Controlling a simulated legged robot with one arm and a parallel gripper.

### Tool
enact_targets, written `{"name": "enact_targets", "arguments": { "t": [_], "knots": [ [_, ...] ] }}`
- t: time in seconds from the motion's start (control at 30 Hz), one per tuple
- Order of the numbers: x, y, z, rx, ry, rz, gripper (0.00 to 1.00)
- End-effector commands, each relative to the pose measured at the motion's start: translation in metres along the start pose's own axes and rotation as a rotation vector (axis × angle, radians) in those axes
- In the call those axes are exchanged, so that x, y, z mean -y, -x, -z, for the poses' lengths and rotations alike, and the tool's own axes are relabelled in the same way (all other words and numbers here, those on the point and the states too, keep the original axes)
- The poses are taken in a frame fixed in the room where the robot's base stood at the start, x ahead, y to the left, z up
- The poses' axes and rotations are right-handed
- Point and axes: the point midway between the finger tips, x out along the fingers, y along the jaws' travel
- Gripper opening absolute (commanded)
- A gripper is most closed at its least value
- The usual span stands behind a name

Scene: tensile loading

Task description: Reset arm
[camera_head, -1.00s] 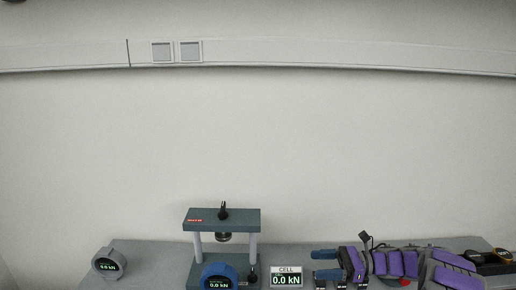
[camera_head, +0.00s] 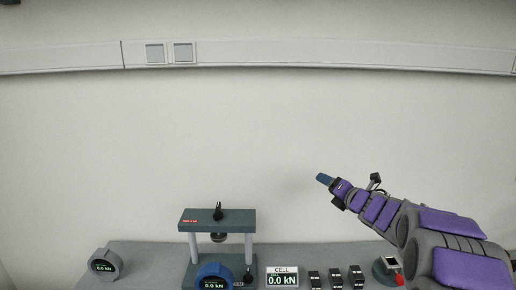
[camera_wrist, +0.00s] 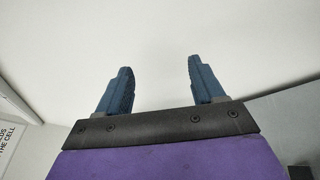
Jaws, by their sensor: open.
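My gripper (camera_head: 324,179) is at the end of my purple and grey arm, raised well above the bench in the head view. It points up and to the left, toward the bare wall. In the wrist view, the two blue fingers of my gripper (camera_wrist: 159,80) stand wide apart with nothing between them.
On the grey bench (camera_head: 150,266) stand a round gauge (camera_head: 104,265), a press frame (camera_head: 218,219), a blue gauge (camera_head: 214,277), a CELL display (camera_head: 282,278) reading 0.0 kN, three dark blocks (camera_head: 335,279) and a device with a red part (camera_head: 388,270). The space above is clear.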

Motion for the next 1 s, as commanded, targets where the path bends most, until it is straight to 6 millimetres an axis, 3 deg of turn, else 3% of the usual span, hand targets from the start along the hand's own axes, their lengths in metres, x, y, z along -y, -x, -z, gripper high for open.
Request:
{"name": "enact_targets", "arguments": {
  "t": [0.1, 0.2, 0.37, 0.57, 0.73, 1.0],
  "knots": [
    [-0.004, 0.023, -0.012, 0.105, -0.23, 0.159, 0.68],
    [0.003, 0.052, -0.012, 0.199, -0.445, 0.295, 0.68],
    [0.016, 0.11, 0.013, 0.351, -0.799, 0.511, 0.68],
    [0.029, 0.202, 0.08, 0.542, -1.241, 0.793, 0.68],
    [0.025, 0.288, 0.16, 0.705, -1.57, 1.054, 0.68],
    [-0.013, 0.409, 0.285, 0.939, -1.903, 1.479, 0.68]
  ]
}}
